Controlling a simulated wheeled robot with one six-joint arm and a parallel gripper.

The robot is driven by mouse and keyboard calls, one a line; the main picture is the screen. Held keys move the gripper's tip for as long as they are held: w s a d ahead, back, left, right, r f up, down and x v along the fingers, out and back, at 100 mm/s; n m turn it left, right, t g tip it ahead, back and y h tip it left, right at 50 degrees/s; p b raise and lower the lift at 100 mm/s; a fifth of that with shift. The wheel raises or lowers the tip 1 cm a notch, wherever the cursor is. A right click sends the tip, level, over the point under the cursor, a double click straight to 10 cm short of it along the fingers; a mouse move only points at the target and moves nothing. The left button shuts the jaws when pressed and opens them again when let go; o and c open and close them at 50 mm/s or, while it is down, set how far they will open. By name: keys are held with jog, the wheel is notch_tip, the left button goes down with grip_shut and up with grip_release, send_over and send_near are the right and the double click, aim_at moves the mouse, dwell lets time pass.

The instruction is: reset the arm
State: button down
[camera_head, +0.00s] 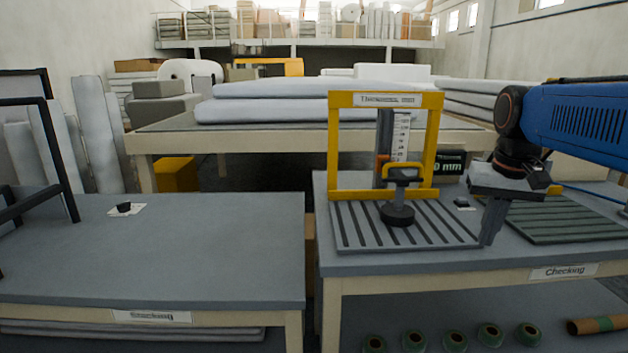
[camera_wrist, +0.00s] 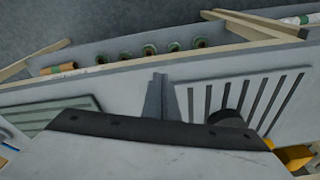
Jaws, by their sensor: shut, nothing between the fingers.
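I cannot tell how high the fingertips are above the table.
A yellow frame gauge (camera_head: 333,150) stands at the slatted plate's back. Several green rolls (camera_head: 455,340) lie on the shelf below. The left table (camera_head: 200,250) is mostly bare, beyond a gap.

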jog(key=s+a+f+n+t, duration=0.1)
jog(key=s+a+f, duration=0.2)
jog(key=s+f, duration=0.5)
jog(key=s+a+f+n+t, duration=0.1)
jog(key=s+a+f+n, duration=0.1)
jog(key=s+f, duration=0.6)
jog(key=shift+s+a+t, duration=0.4)
jog(key=shift+s+a, duration=0.3)
jog(key=shift+a, duration=0.15)
